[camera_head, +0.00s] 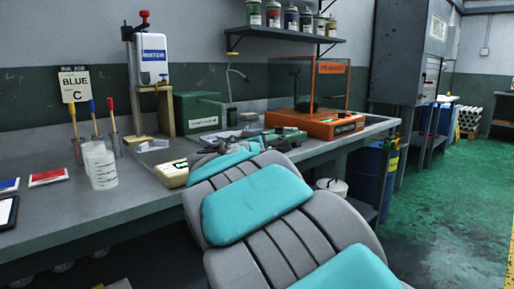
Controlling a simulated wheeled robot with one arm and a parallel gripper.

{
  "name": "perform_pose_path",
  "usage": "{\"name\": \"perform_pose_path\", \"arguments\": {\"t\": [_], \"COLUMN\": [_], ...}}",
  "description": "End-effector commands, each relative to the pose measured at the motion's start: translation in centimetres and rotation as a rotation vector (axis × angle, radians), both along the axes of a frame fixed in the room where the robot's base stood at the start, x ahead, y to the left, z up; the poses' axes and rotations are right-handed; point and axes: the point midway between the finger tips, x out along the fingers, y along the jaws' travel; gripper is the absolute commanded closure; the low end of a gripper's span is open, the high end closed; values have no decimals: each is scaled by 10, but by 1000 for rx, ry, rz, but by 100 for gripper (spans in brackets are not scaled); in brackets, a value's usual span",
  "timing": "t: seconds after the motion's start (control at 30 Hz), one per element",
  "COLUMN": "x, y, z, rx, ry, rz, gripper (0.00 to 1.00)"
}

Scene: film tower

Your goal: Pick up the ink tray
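My arm reaches from the lower right over the bench. My gripper (222,144) is at its far end, small and dark, largely hidden behind my own arm links. I cannot make out its fingers or whether it holds anything. No object is clearly marked as the ink tray. A shallow pale grey item (235,133) lies on the bench just behind my gripper, partly covered by it, and may be a tray. A small pale item (153,145) lies further left, at the foot of the white-headed stand. I cannot tell which is the ink tray.
The grey bench (60,217) runs along the wall. A white beaker (101,168), cups with brushes, a cream box (173,173), a green box (198,113) and an orange machine (330,124) stand on it. A blue barrel (367,184) stands right; green floor beyond is open.

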Motion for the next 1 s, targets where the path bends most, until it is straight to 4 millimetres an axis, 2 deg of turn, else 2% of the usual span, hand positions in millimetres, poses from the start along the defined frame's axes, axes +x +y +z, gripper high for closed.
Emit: {"name": "perform_pose_path", "arguments": {"t": [0.43, 0.77, 1.0], "x": [47, 53, 52], "y": [-25, -28, -28], "z": [-15, -14, -15], "rx": [3, 1, 1], "ry": [4, 0, 0], "rz": [-2, 0, 0], "gripper": [43, 43, 68]}}
